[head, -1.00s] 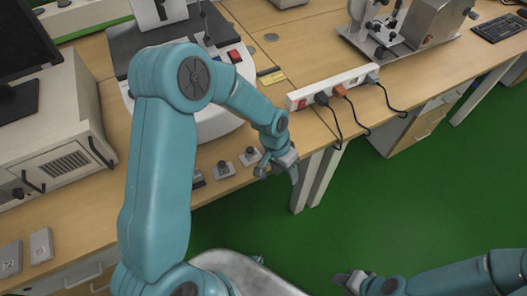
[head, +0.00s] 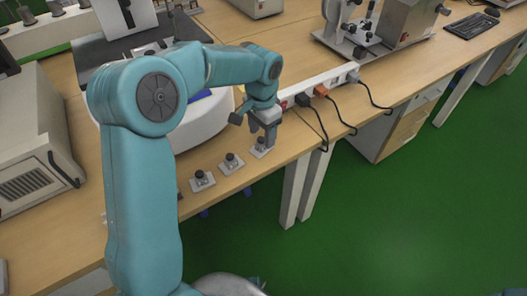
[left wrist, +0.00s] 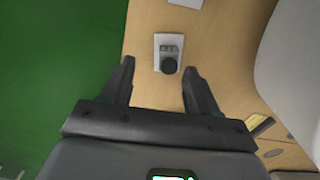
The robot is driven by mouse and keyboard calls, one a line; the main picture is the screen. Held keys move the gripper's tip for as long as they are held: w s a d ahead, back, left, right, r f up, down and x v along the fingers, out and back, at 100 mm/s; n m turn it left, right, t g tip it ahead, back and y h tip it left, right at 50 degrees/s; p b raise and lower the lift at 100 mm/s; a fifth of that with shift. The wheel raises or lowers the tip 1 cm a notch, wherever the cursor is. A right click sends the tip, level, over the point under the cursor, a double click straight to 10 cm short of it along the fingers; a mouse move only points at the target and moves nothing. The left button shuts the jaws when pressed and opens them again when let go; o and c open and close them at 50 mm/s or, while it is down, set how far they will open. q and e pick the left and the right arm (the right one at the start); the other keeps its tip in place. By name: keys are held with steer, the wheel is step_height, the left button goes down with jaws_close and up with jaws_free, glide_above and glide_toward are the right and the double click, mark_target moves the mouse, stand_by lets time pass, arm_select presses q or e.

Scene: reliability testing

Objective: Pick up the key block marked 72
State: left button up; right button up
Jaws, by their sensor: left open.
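Several small key blocks, grey-white plates with dark round knobs, stand in a row along the table's front edge. In the head view I see a left block (head: 202,179), a middle block (head: 232,164) and a right block (head: 261,150). No number is readable, so I cannot tell which is 72. My left gripper (head: 262,126) is open and points down just above the right block. In the left wrist view, one block (left wrist: 161,39) lies just beyond the open fingers (left wrist: 157,75), roughly centred between them. Another plate (left wrist: 187,3) is cut off at the top. My right gripper is out of view.
A white power strip (head: 330,83) with plugged cables lies right of my left gripper. A white rounded machine base (head: 214,122) stands behind the blocks. The wooden table (head: 225,190) ends close in front of them, above green floor (head: 370,220).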

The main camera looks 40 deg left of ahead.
mark_target(263, 147)
arm_select(q)
step_height(263, 147, down, 5)
steer(key=shift+s+d, duration=0.1)
steer(key=shift+d, duration=0.05)
steer(key=shift+s+d+f, duration=0.1)
steer(key=shift+s+f, duration=0.1)
steer(key=shift+w+a+f+b, duration=0.2)
steer(key=shift+w+f+b, duration=0.15)
steer(key=shift+f, duration=0.1)
steer(key=shift+w+a+f, duration=0.1)
steer(key=shift+w+f, duration=0.05)
steer(key=c, duration=0.3)
steer(key=shift+s+r, duration=0.25)
steer(key=shift+r, duration=0.05)
jaws_close()
steer(key=shift+w, duration=0.2)
